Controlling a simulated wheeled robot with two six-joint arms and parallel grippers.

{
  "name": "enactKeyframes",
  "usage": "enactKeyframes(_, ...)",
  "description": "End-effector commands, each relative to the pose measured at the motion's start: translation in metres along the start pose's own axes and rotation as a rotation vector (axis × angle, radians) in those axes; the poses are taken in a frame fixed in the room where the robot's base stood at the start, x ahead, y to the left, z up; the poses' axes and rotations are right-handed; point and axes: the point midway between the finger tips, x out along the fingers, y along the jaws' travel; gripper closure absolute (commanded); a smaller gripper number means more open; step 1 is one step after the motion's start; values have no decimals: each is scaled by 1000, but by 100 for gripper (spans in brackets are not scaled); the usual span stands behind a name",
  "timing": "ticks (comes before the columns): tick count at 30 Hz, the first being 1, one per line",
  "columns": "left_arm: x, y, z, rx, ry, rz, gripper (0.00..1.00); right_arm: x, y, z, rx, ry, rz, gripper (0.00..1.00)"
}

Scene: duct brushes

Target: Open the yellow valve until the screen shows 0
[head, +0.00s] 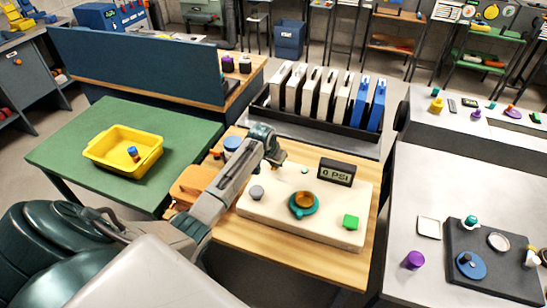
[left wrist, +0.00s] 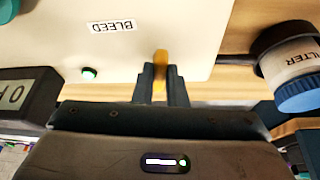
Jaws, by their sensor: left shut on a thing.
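The yellow valve's handle (left wrist: 161,57) shows in the left wrist view as a narrow yellow bar over the edge of the cream board. My left gripper (left wrist: 161,76) is shut on it, one dark finger on each side. In the head view my left gripper (head: 277,159) is at the board's back left corner and hides the valve. The screen (head: 337,173) stands at the back of the cream board (head: 275,217) and reads "0 PSI". It shows partly in the left wrist view (left wrist: 22,93). My right gripper is not in view.
A "BLEED" label (left wrist: 111,27) and a small green light (left wrist: 89,73) are near the valve. A blue-capped filter (left wrist: 300,90) stands beside it.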

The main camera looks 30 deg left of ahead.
Motion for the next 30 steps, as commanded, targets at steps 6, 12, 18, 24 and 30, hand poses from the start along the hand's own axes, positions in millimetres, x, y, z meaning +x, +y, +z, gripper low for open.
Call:
enactKeyframes(6,-3,0,-3,-64,6,-27,100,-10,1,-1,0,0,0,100)
enactKeyframes(12,-2,0,-3,-84,7,-36,100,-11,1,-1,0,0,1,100)
enactKeyframes(18,-2,0,-3,-85,7,-37,100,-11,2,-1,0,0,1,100)
enactKeyframes(24,-2,0,-3,-85,7,-37,78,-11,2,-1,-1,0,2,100)
enactKeyframes(30,-1,1,-2,-85,4,-36,66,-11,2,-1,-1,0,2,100)
